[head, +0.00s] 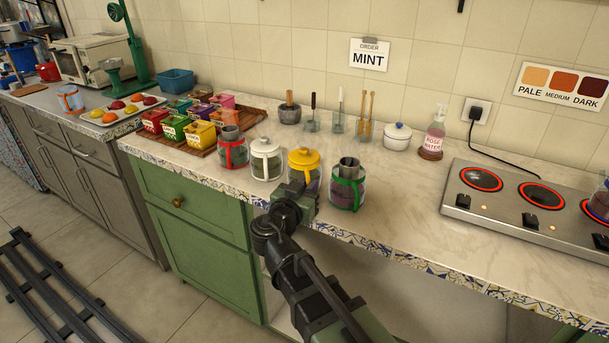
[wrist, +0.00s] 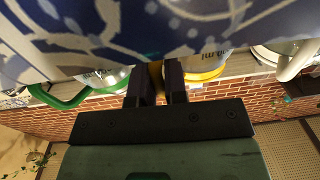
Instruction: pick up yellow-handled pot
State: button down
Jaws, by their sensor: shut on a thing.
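The yellow-handled pot (head: 304,158) stands upright on the marble counter in the head view, a glass jar with a yellow lid and dark contents. My gripper (head: 297,196) is at its front side and hides its lower part. In the wrist view, my gripper (wrist: 158,82) has its two dark fingers close together, shut on a narrow yellow strip, the yellow handle (wrist: 156,74). The pot's yellow rim (wrist: 208,74) shows just right of the fingers. I cannot see any gap under the pot.
The white pot (head: 266,162) stands close on the left, with the red pot (head: 232,152) beyond it. The green pot (head: 347,190) stands close on the right with its top open. The counter's patterned edge (head: 400,258) runs below. The stove (head: 520,200) is farther right.

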notch_tip(320, 180, up, 20)
jog(key=p, duration=2)
jog(key=shift+r, duration=0.15)
